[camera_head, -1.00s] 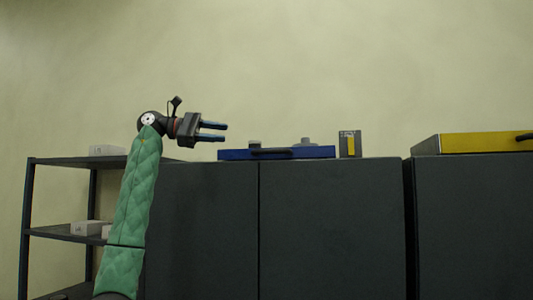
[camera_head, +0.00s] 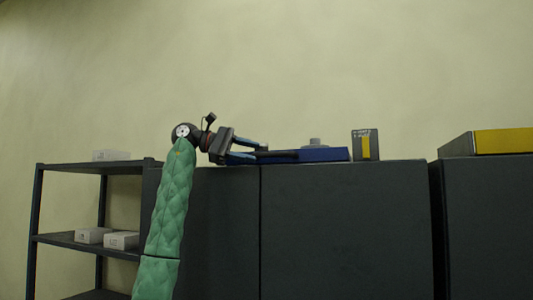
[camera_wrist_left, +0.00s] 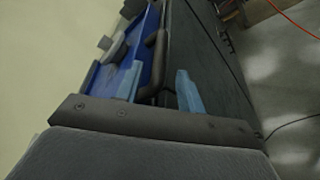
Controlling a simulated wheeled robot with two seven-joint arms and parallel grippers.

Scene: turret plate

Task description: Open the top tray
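The top tray is a low blue tray (camera_head: 325,154) lying on a dark grey cabinet, with a dark bar handle (camera_head: 285,154) on its front. In the left wrist view the blue tray (camera_wrist_left: 157,20) and the curved dark handle (camera_wrist_left: 156,52) show again. My left gripper (camera_head: 262,151) is at the tray's left end, by the handle. In the left wrist view its blue fingers (camera_wrist_left: 158,86) are spread, with the handle's near end between them. I cannot tell whether either finger touches the handle. My right gripper is not in view.
A grey knob (camera_head: 315,142) shows at the tray. A grey box with a yellow label (camera_head: 365,145) stands to its right. A yellow-fronted tray (camera_head: 500,141) lies on another cabinet. A shelf rack (camera_head: 80,238) with white boxes stands left. The wall above is clear.

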